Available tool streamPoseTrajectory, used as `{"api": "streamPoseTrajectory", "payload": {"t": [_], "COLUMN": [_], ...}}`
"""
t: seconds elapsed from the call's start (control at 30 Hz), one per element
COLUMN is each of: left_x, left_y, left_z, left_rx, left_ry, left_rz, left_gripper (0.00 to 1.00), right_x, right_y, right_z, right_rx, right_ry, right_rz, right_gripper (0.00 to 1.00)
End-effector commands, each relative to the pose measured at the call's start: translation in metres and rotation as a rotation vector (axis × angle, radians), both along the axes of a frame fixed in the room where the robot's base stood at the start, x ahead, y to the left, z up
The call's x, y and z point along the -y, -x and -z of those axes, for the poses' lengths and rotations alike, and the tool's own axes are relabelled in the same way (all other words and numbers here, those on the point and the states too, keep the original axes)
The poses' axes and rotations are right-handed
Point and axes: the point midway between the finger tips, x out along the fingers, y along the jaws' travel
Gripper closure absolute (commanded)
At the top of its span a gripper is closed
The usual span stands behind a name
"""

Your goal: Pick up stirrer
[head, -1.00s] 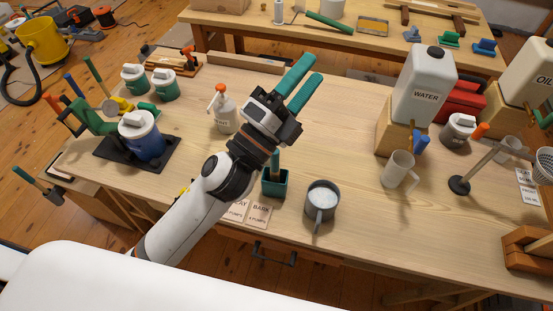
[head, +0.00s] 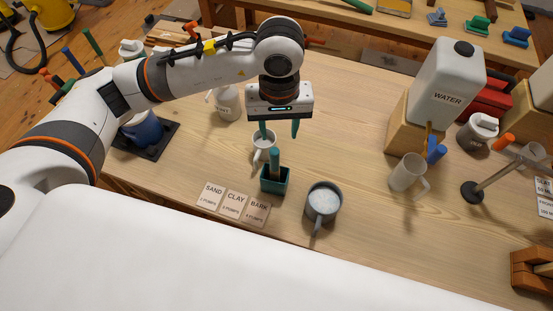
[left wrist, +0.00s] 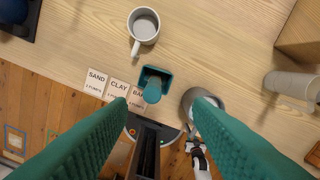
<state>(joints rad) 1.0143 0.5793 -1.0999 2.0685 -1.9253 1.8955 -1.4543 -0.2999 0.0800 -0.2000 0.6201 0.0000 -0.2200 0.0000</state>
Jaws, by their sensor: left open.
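The stirrer (head: 275,162) shows as an upright teal handle standing in a small dark green square holder (head: 275,185) on the workbench. Its lower end is hidden inside the holder. In the left wrist view the round top of the stirrer (left wrist: 152,93) and the holder (left wrist: 163,71) lie between my fingers. My left gripper (head: 280,130) points down with its teal fingers open and empty. In the head view its fingertips appear just above the top of the stirrer; contact cannot be told.
A white mug (head: 262,152) stands just behind and left of the holder. A grey mug (head: 324,200) with whitish contents stands to its right. SAND, CLAY and BARK cards (head: 232,205) lie to its front left. A water container (head: 440,90) stands farther right.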

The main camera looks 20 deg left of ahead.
Motion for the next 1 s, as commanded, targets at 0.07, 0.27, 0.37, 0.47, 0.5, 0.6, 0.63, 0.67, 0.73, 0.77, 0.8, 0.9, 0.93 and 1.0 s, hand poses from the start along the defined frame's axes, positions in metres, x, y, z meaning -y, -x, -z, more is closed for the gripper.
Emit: {"api": "streamPoseTrajectory", "payload": {"t": [0.07, 0.27, 0.37, 0.47, 0.5, 0.6, 0.63, 0.67, 0.73, 0.77, 0.8, 0.9, 0.93, 1.0], "left_x": [-0.002, -0.002, -0.002, -0.002, -0.002, -0.005, -0.006, -0.007, -0.009, -0.008, -0.008, -0.008, -0.008, -0.008], "left_y": [0.001, 0.002, 0.002, 0.001, 0.002, 0.004, 0.006, 0.006, 0.008, 0.007, 0.007, 0.006, 0.006, 0.006], "left_z": [0.009, 0.044, 0.057, 0.064, 0.066, 0.075, 0.079, 0.083, 0.094, 0.100, 0.106, 0.114, 0.116, 0.117], "left_rx": [-0.004, -0.006, -0.005, -0.003, -0.003, -0.007, -0.008, -0.009, -0.009, -0.008, -0.006, -0.003, -0.003, -0.002], "left_ry": [-0.011, -0.008, -0.007, -0.006, -0.006, -0.007, -0.007, -0.007, -0.006, -0.006, -0.005, -0.005, -0.004, -0.005], "left_rz": [-0.001, 0.000, -0.001, 0.000, -0.001, -0.002, -0.001, -0.003, -0.002, -0.002, -0.002, 0.000, 0.000, 0.001], "left_gripper": [0.54, 0.54, 0.54, 0.54, 0.54, 0.54, 0.54, 0.54, 0.54, 0.54, 0.54, 0.54, 0.54, 0.54], "right_x": [0.000, 0.000, 0.000, 0.000, 0.000, 0.000, 0.000, 0.000, 0.000, 0.000, 0.000, 0.000, -0.001, -0.001], "right_y": [0.000, 0.000, 0.000, 0.000, 0.000, 0.000, 0.000, 0.000, 0.000, 0.000, 0.000, 0.000, 0.000, 0.000], "right_z": [-0.005, -0.017, -0.020, -0.021, -0.022, -0.031, -0.034, -0.038, -0.044, -0.043, -0.044, -0.045, -0.045, -0.045], "right_rx": [-0.001, 0.000, 0.000, 0.000, 0.000, 0.000, 0.000, 0.000, 0.000, 0.000, 0.000, 0.000, 0.000, 0.000], "right_ry": [0.000, 0.000, 0.000, 0.000, 0.000, 0.000, 0.000, 0.000, 0.000, 0.000, 0.000, 0.000, -0.001, -0.001], "right_rz": [0.000, 0.000, 0.000, 0.000, 0.000, 0.000, 0.000, 0.000, 0.000, 0.000, 0.000, 0.000, 0.000, 0.000], "right_gripper": [0.67, 0.67, 0.67, 0.67, 0.67, 0.67, 0.67, 0.67, 0.67, 0.67, 0.67, 0.67, 0.67, 0.67]}}
